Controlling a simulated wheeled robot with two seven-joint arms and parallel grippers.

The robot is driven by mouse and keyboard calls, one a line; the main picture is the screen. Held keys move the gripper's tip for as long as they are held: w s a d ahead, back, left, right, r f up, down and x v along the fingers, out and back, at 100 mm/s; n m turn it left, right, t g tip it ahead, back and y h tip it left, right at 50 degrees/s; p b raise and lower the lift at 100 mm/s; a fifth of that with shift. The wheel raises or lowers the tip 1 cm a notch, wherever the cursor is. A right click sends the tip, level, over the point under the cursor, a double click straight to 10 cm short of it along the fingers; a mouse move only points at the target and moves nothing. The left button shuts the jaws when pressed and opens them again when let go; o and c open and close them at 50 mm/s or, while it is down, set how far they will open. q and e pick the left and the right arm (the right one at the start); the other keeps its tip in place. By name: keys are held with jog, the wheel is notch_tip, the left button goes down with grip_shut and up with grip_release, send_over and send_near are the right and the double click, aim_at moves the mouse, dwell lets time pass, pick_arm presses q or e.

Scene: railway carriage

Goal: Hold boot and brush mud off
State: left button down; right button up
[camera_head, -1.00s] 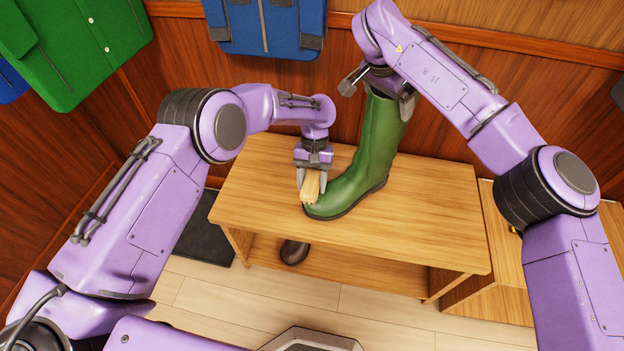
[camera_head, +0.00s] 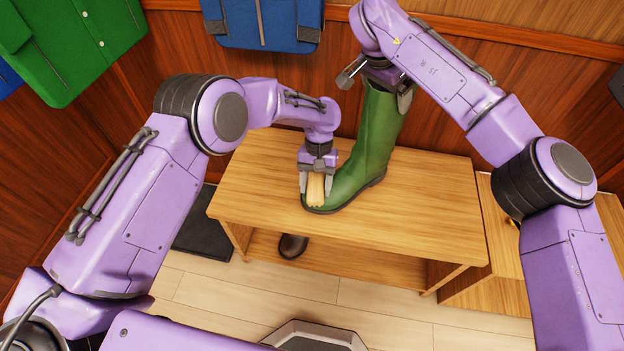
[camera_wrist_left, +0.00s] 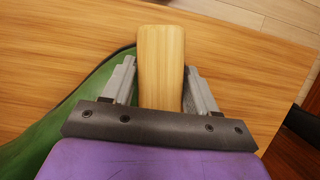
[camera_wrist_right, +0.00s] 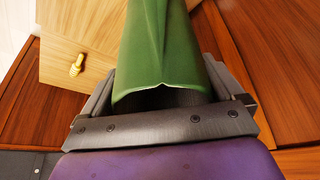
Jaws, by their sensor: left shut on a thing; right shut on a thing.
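A green rubber boot (camera_head: 372,145) stands upright on the wooden bench (camera_head: 420,215), its toe pointing left toward the front. My right gripper (camera_head: 378,82) is shut on the top of the boot's shaft, and the right wrist view shows the shaft (camera_wrist_right: 163,50) between its fingers. My left gripper (camera_head: 317,178) is shut on a light wooden brush (camera_head: 316,190), held at the boot's toe. In the left wrist view the brush's wooden back (camera_wrist_left: 161,65) sits between the fingers, with the boot (camera_wrist_left: 75,115) beside it.
A dark mat (camera_head: 205,225) lies on the floor at left. A wooden cabinet (camera_head: 507,245) stands at right. The bench's right half is clear.

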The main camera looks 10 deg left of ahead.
aim_at(310, 173)
pick_arm(q)
jog(key=s+d, duration=0.2)
jog(key=d, duration=0.1)
jog(key=shift+s+f, duration=0.1)
jog(key=shift+s, duration=0.3)
jog(key=shift+w+a+r, duration=0.2)
jog(key=shift+w+a, duration=0.45)
jog(key=shift+w, duration=0.05)
jog(key=shift+w+a+r, duration=0.2)
jog(key=shift+w+a, duration=0.4)
jog(key=shift+w, duration=0.05)
jog(key=shift+w+a+f, duration=0.1)
jog(key=shift+w+a, duration=0.15)
jog(key=shift+w, duration=0.15)
jog(key=shift+w+a, duration=0.85)
jog(key=shift+a, duration=0.2)
jog(key=shift+s+r, duration=0.1)
jog(key=shift+r, duration=2.95)
jog(key=shift+r, duration=1.5)
